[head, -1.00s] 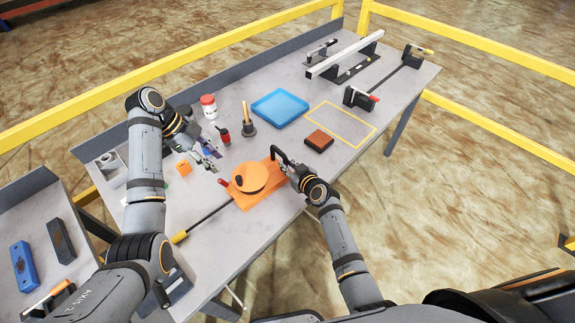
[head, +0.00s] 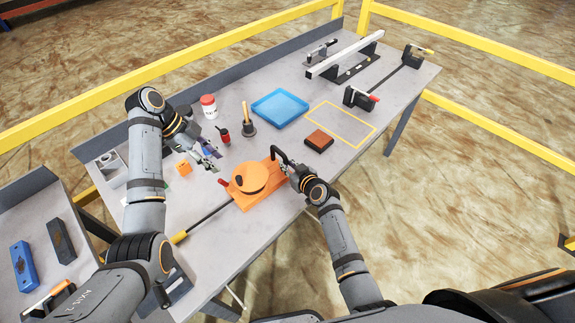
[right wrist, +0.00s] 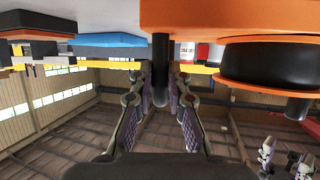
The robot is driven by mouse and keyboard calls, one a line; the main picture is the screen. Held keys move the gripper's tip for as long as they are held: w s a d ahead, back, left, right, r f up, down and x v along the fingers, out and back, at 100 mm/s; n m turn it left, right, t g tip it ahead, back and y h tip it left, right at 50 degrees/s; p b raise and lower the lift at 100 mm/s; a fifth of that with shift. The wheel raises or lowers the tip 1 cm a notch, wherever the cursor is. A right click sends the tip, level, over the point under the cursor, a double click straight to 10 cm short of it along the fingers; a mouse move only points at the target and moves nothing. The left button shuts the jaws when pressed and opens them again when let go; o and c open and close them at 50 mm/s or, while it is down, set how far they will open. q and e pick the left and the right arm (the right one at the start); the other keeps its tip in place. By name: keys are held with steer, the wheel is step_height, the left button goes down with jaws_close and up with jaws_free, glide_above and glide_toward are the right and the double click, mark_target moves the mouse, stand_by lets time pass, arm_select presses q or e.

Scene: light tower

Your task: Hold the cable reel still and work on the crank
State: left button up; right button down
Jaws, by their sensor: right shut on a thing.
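The cable reel (head: 250,178) is an orange drum on a flat orange base (head: 243,199), on the table's near side. A small red knob (head: 224,183), seemingly the crank's grip, stands at the drum's left edge. A black bent handle (head: 279,153) rises at the base's right end. My right gripper (head: 290,168) is at this handle. In the right wrist view my right gripper's fingers (right wrist: 158,98) are closed around the black handle post (right wrist: 160,70), with the drum (right wrist: 268,62) to the right. My left gripper (head: 210,150) is open and empty above the table, up and left of the reel.
A red screwdriver (head: 224,134), a black holder (head: 248,129), a white jar (head: 208,105) and a blue tray (head: 281,107) stand behind the reel. A brown block (head: 319,140) lies right.

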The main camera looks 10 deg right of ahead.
arm_select(q)
steer(key=c, duration=0.5)
steer(key=shift+a, duration=0.1)
steer(key=shift+c, duration=1.1)
steer(key=a+n, duration=0.2)
steer(key=n, duration=0.1)
steer(key=a+n+t, duration=0.1)
steer(key=a+n, duration=0.1)
steer(key=n, duration=0.1)
steer(key=w+a+n+h, duration=0.1)
steer(key=a+n, duration=0.1)
steer(key=n, duration=0.2)
steer(key=shift+f+t, duration=0.3)
steer(key=shift+f, duration=0.1)
jaws_close()
steer(key=d+f, duration=0.2)
steer(key=d+f+n, duration=0.1)
steer(key=d+f, duration=0.2)
steer(key=d+f+n, duration=0.1)
steer(key=d+f, duration=0.1)
steer(key=f, duration=0.1)
steer(key=shift+s+d+h, duration=0.25)
steer(key=shift+h, duration=0.05)
steer(key=shift+s+d+r, duration=0.1)
steer(key=shift+s+d, duration=0.15)
steer(key=shift+d, duration=0.1)
steer(key=shift+s+d+n+t, duration=0.25)
steer(key=shift+s+n+t, duration=0.35)
steer(key=shift+n, duration=0.3)
